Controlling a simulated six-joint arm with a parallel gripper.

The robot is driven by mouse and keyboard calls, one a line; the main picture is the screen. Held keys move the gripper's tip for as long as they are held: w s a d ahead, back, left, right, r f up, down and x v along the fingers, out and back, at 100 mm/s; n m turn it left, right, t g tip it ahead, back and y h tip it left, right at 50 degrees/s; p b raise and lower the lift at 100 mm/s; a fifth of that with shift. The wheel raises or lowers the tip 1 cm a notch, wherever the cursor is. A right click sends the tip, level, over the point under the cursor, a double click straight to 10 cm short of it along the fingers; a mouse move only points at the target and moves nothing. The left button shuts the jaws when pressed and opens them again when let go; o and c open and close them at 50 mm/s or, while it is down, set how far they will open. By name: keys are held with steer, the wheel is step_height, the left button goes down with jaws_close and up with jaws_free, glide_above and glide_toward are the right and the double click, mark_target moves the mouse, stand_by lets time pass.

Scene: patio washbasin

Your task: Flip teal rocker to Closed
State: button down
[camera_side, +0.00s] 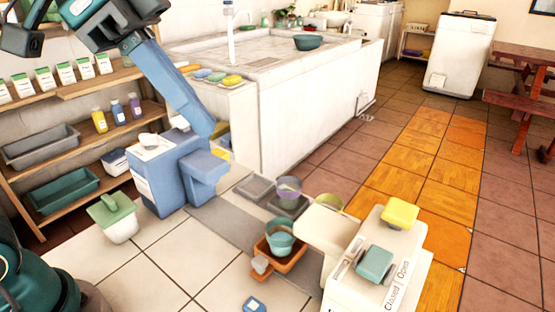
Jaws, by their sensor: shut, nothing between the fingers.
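The teal rocker (375,263) sits on top of a cream box (345,292) at the lower right. The words "Closed" and "Open" are printed along the box's right side, with "Closed" nearer the camera. I cannot tell for sure which way the teal rocker is tipped. A yellow rocker (400,213) sits behind it on the same box. My gripper (132,42) is at the top left, shut and empty, far from the teal rocker. Its tips are beside the upper end of a blue bar, and I cannot tell whether they touch.
The blue bar (172,85) slopes down to a blue box (170,175). An orange tray with a teal cup (280,238) stands left of the cream box, among bowls and grey pads. A green-lidded tub (113,217) is at left. The pale floor between is mostly clear.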

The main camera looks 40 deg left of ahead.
steer(key=w+d+r+m+g+h, duration=0.3)
steer(key=w+d+m, duration=0.2)
steer(key=d+m, duration=0.1)
steer(key=w+d+f+m+g, duration=0.1)
steer(key=w+d+f+g, duration=0.1)
steer(key=w+d+f, duration=0.1)
steer(key=shift+w+d+f+m+g+h, duration=0.3)
steer(key=shift+f, duration=0.45)
glide_above(381, 271)
steer(key=w+a, duration=0.1)
steer(key=a, duration=0.2)
step_height(381, 271, down, 8)
steer(key=shift+r, duration=0.1)
steer(key=shift+s+f, duration=0.2)
steer(key=shift+f, duration=1.3)
